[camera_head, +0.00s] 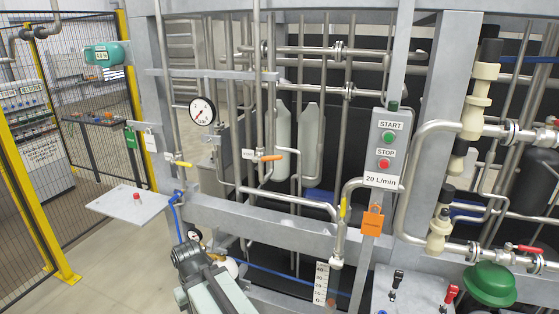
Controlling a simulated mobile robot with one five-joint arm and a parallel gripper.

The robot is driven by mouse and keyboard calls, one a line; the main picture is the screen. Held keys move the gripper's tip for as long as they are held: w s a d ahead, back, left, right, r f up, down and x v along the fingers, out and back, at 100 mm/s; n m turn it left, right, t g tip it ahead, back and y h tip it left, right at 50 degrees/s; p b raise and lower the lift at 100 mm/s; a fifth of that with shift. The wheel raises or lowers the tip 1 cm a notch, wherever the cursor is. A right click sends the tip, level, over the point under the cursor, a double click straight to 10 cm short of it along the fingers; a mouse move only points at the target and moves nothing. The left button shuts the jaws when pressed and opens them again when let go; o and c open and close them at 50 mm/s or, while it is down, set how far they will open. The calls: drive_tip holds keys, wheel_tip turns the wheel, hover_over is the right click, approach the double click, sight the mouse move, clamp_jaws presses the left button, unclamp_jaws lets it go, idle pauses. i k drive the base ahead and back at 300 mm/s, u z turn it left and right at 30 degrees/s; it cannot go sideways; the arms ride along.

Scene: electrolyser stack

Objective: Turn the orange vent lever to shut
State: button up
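The orange vent lever (270,158) sits on an upright steel pipe near the middle of the head camera view. It lies nearly level, across the pipe, with its free end to the right. A small white tag (248,154) is just left of it. The dark end of my arm (188,258) is at the lower left of centre, below and to the left of the lever and clear of it in the picture. I cannot make out my gripper's fingers, or whether they are open or shut.
A yellow lever (183,164) and a pressure gauge (202,112) are left of the orange lever. A START/STOP box (388,147) is to its right, with an orange tag (372,221) below. A steel beam (290,231) crosses below the lever. A grey shelf (128,204) juts out left.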

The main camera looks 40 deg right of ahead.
sight(255, 160)
drive_tip(key=u, duration=0.15)
drive_tip(key=i, duration=0.9)
drive_tip(key=z, duration=0.1)
